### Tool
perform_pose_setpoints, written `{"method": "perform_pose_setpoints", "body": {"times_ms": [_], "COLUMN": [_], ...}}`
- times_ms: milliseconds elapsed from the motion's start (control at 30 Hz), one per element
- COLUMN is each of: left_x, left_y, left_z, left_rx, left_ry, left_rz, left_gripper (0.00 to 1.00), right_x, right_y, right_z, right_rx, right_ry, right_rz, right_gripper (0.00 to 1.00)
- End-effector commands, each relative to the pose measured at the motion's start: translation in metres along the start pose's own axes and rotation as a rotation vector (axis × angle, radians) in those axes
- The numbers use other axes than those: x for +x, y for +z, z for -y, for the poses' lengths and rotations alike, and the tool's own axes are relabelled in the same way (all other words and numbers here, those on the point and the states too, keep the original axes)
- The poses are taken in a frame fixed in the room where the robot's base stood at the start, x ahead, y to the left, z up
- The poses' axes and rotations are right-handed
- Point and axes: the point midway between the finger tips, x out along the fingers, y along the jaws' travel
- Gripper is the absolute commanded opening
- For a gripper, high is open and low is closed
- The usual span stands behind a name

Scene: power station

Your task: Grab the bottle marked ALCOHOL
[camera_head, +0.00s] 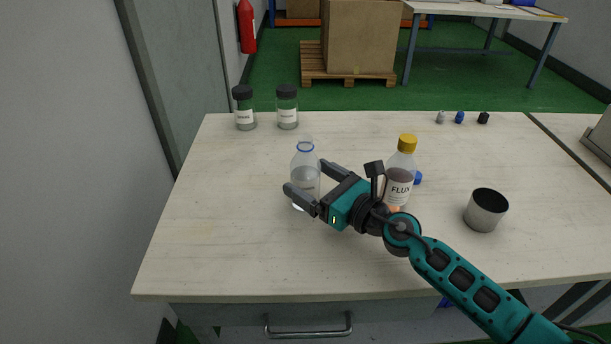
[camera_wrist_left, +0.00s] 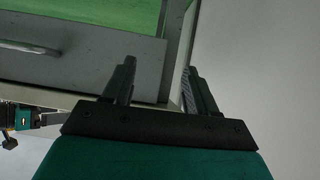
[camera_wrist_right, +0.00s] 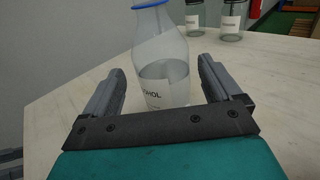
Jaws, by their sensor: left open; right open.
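The ALCOHOL bottle (camera_head: 305,172) is clear with a blue ring at its neck and stands upright on the table. In the right wrist view the bottle (camera_wrist_right: 162,60) shows part of its label, ending in "OHOL", and liquid inside. My right gripper (camera_head: 305,184) is open, with one finger on each side of the bottle; I cannot tell whether either touches it. My left gripper (camera_wrist_left: 158,75) is open and empty in the left wrist view, near the drawer front (camera_wrist_left: 70,70). It is not in the head view.
A FLUX bottle (camera_head: 401,170) with a yellow cap stands right of my right gripper, partly behind the arm. A metal cup (camera_head: 485,210) is further right. Two dark-lidded jars (camera_head: 244,108) (camera_head: 287,108) stand at the back left. The table's (camera_head: 210,245) front left is clear.

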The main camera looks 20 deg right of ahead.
Motion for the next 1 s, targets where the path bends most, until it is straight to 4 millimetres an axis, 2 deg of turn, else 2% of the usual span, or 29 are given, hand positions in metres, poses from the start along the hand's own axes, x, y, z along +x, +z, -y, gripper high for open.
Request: {"method": "perform_pose_setpoints", "body": {"times_ms": [100, 300, 567, 1000], "left_x": [0.000, 0.001, 0.001, 0.001], "left_y": [-0.001, -0.004, -0.006, -0.006], "left_z": [0.000, 0.001, 0.001, -0.002], "left_rx": [0.001, 0.002, 0.001, -0.010], "left_ry": [0.000, -0.001, -0.001, -0.001], "left_rz": [-0.001, -0.006, -0.011, -0.010], "left_gripper": [0.57, 0.57, 0.57, 0.57], "right_x": [0.019, 0.041, 0.042, 0.042], "right_y": [0.003, 0.002, 0.001, 0.001], "right_z": [0.003, 0.003, 0.003, 0.004], "right_rx": [0.002, 0.003, 0.001, 0.001], "right_ry": [-0.001, 0.000, 0.001, 0.000], "right_rz": [0.004, 0.002, 0.000, 0.000], "right_gripper": [0.91, 0.91, 0.91, 0.49]}}
